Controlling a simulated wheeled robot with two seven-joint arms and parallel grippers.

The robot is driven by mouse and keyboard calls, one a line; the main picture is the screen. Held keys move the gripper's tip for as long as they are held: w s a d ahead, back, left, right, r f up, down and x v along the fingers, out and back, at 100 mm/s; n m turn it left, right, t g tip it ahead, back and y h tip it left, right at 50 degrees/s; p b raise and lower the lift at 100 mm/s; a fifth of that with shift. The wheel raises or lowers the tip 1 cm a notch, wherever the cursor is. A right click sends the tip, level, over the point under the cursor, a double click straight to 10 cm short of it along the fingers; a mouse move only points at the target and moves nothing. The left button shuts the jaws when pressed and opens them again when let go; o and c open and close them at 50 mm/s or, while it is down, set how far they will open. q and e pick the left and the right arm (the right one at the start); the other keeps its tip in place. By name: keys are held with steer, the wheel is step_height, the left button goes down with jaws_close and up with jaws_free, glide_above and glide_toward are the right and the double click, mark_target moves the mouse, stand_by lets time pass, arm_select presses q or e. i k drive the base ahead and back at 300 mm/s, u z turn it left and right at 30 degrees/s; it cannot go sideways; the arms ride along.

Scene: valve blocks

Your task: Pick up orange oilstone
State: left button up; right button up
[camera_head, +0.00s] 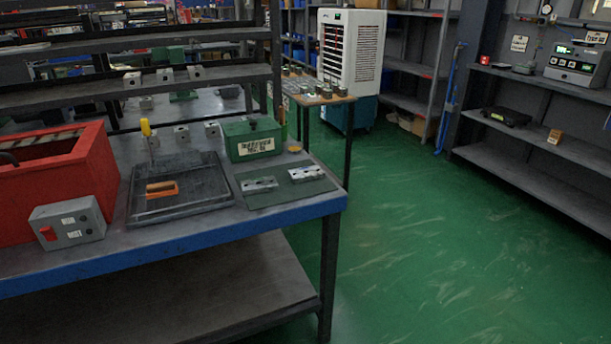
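An orange oilstone (162,193) lies in a dark shallow tray (200,206) on the blue-edged workbench, at the left of the head view. It looks like a small block with an orange outer part and a darker strip. Nothing is touching it from above. Neither of my grippers shows in the view.
On the workbench (318,206) a red box (98,165) and a grey switch box (68,222) stand left of the tray. A green box (243,146) stands behind, and metal valve blocks (259,185) lie on a dark mat (285,197) to the right. Green floor (450,250) is clear at right.

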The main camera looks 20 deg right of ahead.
mark_target(154, 190)
steer(key=z, duration=1.55)
steer(key=i, duration=1.15)
steer(key=u, duration=1.9)
